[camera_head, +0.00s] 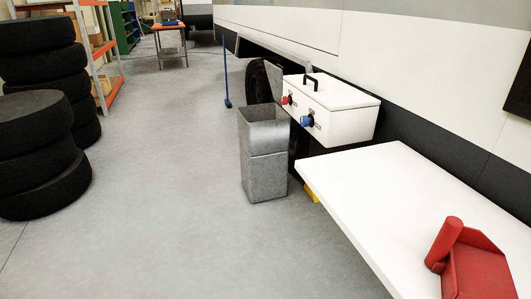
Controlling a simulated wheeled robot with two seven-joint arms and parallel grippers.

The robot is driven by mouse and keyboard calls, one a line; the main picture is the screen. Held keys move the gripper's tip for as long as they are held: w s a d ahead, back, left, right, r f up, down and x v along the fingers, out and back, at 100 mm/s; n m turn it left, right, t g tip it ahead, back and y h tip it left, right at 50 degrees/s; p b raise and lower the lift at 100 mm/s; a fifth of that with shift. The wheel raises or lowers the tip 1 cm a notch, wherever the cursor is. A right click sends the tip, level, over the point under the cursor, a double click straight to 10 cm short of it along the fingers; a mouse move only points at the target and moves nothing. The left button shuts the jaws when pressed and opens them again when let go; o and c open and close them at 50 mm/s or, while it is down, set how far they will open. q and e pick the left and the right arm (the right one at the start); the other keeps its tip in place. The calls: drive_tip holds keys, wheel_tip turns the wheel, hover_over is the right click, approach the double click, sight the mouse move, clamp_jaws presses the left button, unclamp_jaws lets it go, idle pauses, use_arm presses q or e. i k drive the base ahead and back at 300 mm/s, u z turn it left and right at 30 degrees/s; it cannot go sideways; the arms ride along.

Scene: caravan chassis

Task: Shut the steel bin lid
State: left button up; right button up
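The grey steel bin (264,170) stands on the floor near the middle, beside the caravan. Its top looks open, with the inner walls showing below the rim. I cannot clearly make out a separate lid; any hinge at the back of the bin is too small or hidden to tell. Neither of my grippers is in view.
A white box (345,105) with a black handle and red and blue knobs is right of the bin. A white tabletop (375,190) with a red object (475,270) fills the lower right. Tyres (40,140) stand at left. The floor left of the bin is clear.

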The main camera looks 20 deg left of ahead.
sight(275, 75)
drive_tip(key=u, duration=1.5)
drive_tip(key=i, duration=5.05)
drive_tip(key=z, duration=1.85)
